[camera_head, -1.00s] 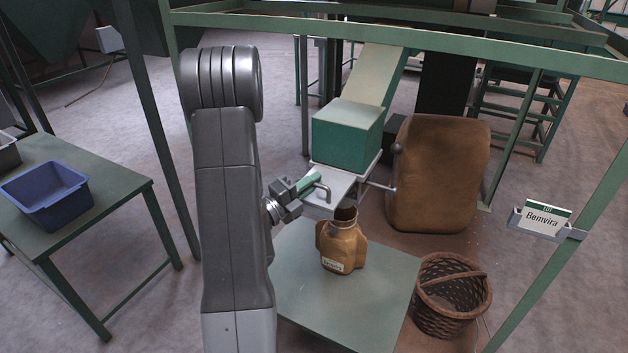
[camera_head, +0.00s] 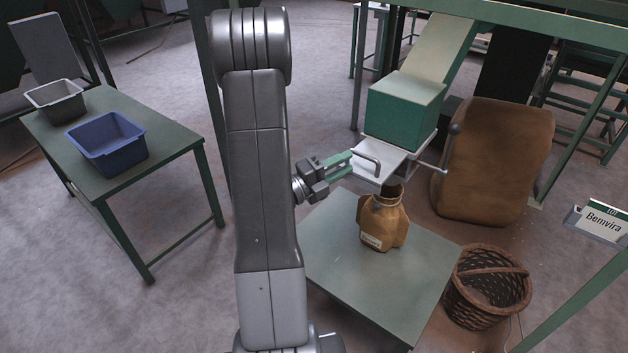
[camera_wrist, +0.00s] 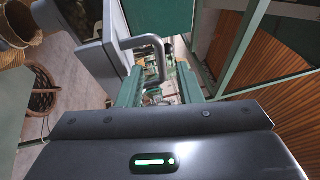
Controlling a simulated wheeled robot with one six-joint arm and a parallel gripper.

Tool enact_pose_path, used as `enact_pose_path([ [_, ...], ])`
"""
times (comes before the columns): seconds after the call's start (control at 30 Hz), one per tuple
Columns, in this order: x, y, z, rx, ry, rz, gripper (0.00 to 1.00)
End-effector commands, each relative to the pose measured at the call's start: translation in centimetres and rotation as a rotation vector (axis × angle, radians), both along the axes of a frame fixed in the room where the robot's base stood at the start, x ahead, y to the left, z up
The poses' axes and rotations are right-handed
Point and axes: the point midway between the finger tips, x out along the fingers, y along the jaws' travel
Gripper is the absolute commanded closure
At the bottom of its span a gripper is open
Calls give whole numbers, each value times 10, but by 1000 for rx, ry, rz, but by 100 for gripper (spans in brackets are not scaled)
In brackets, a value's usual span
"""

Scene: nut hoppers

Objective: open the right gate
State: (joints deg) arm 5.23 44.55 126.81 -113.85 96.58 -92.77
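A pale grey sliding gate plate (camera_head: 385,163) with a bent metal handle (camera_head: 367,157) sticks out below the green hopper outlet (camera_head: 403,113). My gripper (camera_head: 347,163) is left of the handle, its two green fingers apart and pointing at it. In the wrist view the handle (camera_wrist: 158,58) shows between the open fingers (camera_wrist: 158,92), toward the left one. The fingertips look close to it, with no clear grip. No second gate is in view.
The jar stands on a green low table (camera_head: 330,245). A wicker basket (camera_head: 487,287) and a large brown sack (camera_head: 495,160) are to the right. A green side table (camera_head: 160,150) holds blue (camera_head: 108,150) and grey (camera_head: 57,100) bins. A "Bemvira" sign (camera_head: 600,222) hangs right.

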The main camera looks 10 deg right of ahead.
Motion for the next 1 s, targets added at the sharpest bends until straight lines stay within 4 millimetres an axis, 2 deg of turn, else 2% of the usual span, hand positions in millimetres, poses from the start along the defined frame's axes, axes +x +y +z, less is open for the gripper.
enact_pose_path([
  [0.2,-8,31,-6,0,1,7,68],
  [0.5,-19,64,-12,0,1,4,68],
  [0.7,-23,75,-14,1,1,3,68],
  [1.0,-24,76,-14,1,0,0,68],
])
